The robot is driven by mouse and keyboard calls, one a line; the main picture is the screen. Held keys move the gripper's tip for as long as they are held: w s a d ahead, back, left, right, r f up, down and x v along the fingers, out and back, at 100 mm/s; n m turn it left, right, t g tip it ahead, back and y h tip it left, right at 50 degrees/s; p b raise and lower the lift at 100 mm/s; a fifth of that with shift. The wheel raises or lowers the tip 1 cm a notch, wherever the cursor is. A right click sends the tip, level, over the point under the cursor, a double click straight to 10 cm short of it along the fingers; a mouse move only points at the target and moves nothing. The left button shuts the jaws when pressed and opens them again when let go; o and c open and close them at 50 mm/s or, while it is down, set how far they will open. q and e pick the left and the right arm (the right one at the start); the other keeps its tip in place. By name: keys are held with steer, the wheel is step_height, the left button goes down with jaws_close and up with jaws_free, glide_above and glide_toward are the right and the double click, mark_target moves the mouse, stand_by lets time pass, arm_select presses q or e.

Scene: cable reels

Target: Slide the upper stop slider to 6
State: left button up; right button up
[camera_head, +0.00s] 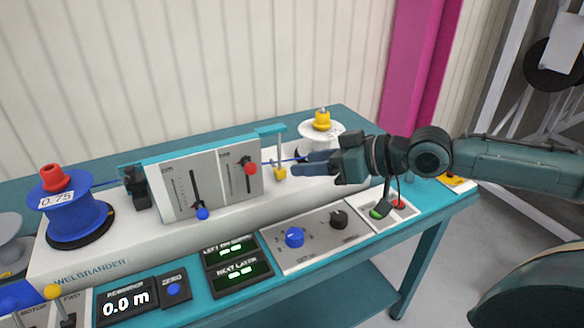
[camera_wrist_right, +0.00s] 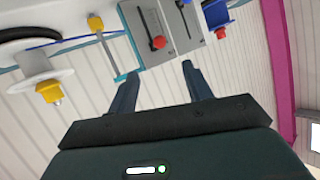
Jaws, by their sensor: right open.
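An upright grey panel (camera_head: 180,197) on the machine carries two vertical slots. The left slot has a blue knob (camera_head: 202,213) near its bottom; the right slot has a red knob (camera_head: 250,168) near its top. I cannot read their labels or scale numbers, so I cannot tell which is the upper stop. My right gripper (camera_head: 290,169) is right of the red knob, apart from it, beside the yellow block (camera_head: 280,173). In the right wrist view the gripper (camera_wrist_right: 158,76) is open and empty, with the red knob (camera_wrist_right: 159,42) beyond its fingertips. My left gripper is out of view.
A blue reel (camera_head: 77,218) stands at the left, and a white reel with a yellow top (camera_head: 322,122) behind my right gripper. A thin post (camera_wrist_right: 107,52) stands close to my fingers. Dials, including a blue knob (camera_head: 294,237), and displays (camera_head: 127,302) line the front.

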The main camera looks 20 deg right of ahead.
mark_target(256, 169)
steer(key=x, duration=1.3)
steer(key=shift+d, duration=0.1)
steer(key=shift+c, duration=0.3)
steer(key=c, duration=0.9)
steer(key=shift+c, duration=0.3)
steer(key=shift+f, duration=0.15)
